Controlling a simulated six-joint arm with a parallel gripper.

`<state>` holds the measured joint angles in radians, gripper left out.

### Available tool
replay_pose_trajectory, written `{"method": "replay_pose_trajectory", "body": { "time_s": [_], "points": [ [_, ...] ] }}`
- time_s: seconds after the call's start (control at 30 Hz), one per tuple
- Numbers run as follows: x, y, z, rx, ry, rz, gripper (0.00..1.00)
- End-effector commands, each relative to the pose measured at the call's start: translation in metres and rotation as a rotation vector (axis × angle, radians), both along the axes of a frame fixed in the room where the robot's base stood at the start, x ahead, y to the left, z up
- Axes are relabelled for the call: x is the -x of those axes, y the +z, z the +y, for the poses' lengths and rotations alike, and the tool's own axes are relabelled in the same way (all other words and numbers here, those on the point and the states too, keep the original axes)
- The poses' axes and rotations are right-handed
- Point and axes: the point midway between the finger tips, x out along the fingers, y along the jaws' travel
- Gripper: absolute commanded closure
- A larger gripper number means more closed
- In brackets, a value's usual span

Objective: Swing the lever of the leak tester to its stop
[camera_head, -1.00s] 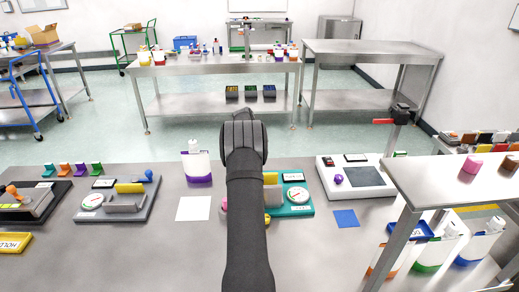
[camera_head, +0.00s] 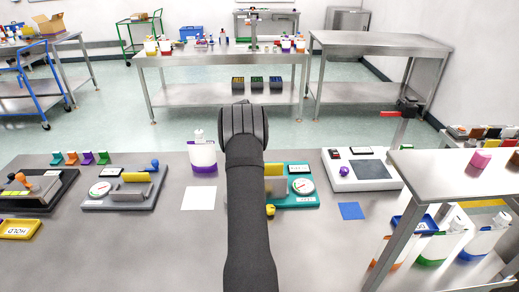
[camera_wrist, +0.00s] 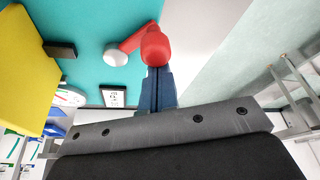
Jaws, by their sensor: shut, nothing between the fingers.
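A teal leak tester (camera_head: 300,203) with a dial gauge (camera_head: 302,186) stands on the near table, partly hidden behind my arm. In the wrist view its teal plate (camera_wrist: 95,25), a yellow block (camera_wrist: 25,70) and the gauge (camera_wrist: 68,97) show. Its lever has a red arm and a red knob (camera_wrist: 155,46). My gripper (camera_wrist: 157,78) is shut and empty, with its fingertips right at the knob; I cannot tell whether they touch it. In the head view my arm hides the gripper and the lever.
A white bottle (camera_head: 202,157) and white sheet (camera_head: 198,198) are left of my arm. A white device (camera_head: 358,172) and blue square (camera_head: 351,211) are to the right. A raised shelf (camera_head: 440,175) stands at right.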

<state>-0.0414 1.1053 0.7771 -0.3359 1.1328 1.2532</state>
Motion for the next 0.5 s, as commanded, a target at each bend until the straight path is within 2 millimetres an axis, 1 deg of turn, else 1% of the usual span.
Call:
{"method": "replay_pose_trajectory", "body": {
  "time_s": [0.5],
  "points": [
    [0.018,0.000,0.017,0.000,0.421,0.001,1.00]
  ]
}}
